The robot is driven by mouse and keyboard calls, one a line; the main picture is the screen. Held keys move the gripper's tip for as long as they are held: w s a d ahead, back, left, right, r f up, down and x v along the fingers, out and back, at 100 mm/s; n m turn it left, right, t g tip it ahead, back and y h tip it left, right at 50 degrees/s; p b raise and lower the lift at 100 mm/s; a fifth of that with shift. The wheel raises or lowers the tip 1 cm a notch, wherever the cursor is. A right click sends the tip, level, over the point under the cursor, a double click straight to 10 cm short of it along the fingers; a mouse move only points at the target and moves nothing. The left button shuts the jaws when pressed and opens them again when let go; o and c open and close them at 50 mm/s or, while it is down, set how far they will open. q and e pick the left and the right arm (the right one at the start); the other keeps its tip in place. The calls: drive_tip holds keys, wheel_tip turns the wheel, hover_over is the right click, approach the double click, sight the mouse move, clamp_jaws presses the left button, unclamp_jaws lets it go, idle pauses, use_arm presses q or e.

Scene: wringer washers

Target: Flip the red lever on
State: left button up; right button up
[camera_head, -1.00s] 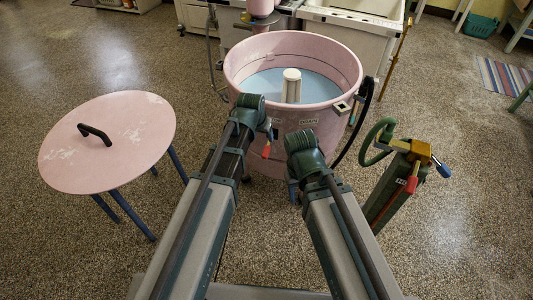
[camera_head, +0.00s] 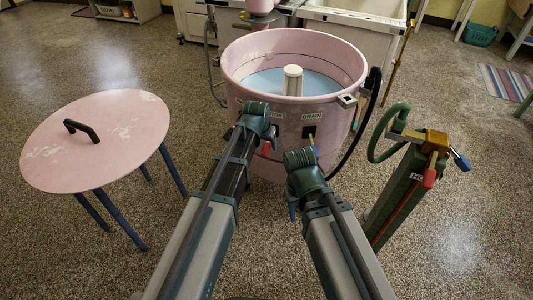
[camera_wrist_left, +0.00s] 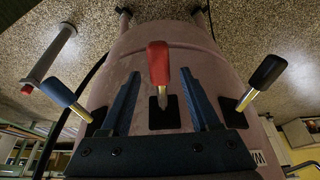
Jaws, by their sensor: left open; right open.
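The red lever (camera_head: 265,149) is on the front of the pink washer tub (camera_head: 240,98), just past my left wrist in the head view. In the left wrist view the red lever (camera_wrist_left: 158,65) stands on a black plate, between the two dark blue fingers of my left gripper (camera_wrist_left: 161,80). The fingers are spread, with a gap on each side of the lever. In the head view my left gripper (camera_head: 270,131) is mostly hidden by its wrist. My right gripper (camera_head: 292,208) is in front of the tub, lower right, partly hidden, open and apart from the lever.
A blue lever (camera_wrist_left: 60,93) and a black lever (camera_wrist_left: 265,75) flank the red one. A green post (camera_head: 395,195) with separate red and blue handles stands right. A pink round table (camera_head: 110,150) stands left. Floor between table and tub is clear.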

use_arm(q)
drive_tip(key=shift+b+x, duration=0.5)
drive_tip(key=shift+x, duration=0.6)
drive_tip(key=shift+r, duration=0.1)
clamp_jaws()
idle(0.5)
